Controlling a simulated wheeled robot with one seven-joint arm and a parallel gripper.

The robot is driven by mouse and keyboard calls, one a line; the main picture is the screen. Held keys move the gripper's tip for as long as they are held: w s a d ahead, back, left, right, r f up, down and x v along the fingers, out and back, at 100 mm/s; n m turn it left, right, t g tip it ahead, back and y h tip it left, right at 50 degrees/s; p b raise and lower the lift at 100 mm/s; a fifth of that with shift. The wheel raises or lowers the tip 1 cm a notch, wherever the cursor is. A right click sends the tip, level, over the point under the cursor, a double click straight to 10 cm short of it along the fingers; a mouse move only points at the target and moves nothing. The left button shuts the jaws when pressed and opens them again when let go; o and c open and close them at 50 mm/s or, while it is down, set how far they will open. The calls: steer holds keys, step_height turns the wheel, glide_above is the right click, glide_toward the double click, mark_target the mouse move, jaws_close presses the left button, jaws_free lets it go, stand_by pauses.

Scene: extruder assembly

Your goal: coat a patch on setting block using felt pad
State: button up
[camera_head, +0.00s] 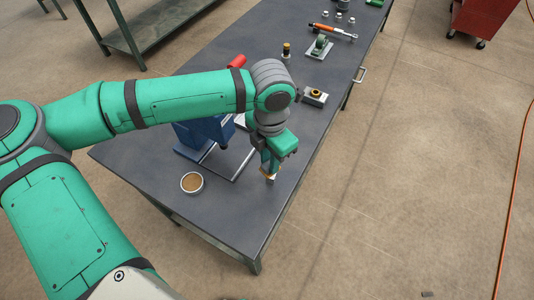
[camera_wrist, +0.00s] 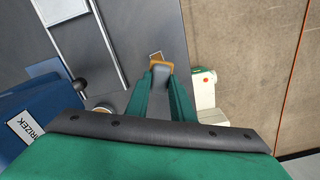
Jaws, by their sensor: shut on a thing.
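My gripper (camera_wrist: 162,70) is shut on the felt pad, a tan-orange pad (camera_wrist: 161,65) with a grey grip between the fingers. In the head view my gripper (camera_head: 268,168) points down near the table's near right edge, with a bit of tan at its tip. A small grey block (camera_head: 270,180), likely the setting block, shows just below the tip. In the wrist view a small brownish face with a pale edge (camera_wrist: 155,55) shows just beyond the pad; the pad hides the rest. I cannot tell whether pad and block touch.
A round tin with brown contents (camera_head: 192,182) stands left of my gripper. A blue machine (camera_head: 190,134) with a red handle (camera_head: 237,61) stands behind the arm. A small block with a yellow ring (camera_head: 315,96) and an orange-handled tool (camera_head: 333,31) lie farther back.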

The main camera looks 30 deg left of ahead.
steer(key=shift+w+r, duration=0.15)
steer(key=shift+r, duration=0.3)
steer(key=shift+s+a+r, duration=0.1)
steer(key=shift+s+r, duration=0.25)
steer(key=shift+r, duration=0.35)
steer(key=shift+w, duration=0.1)
steer(key=shift+f, duration=0.1)
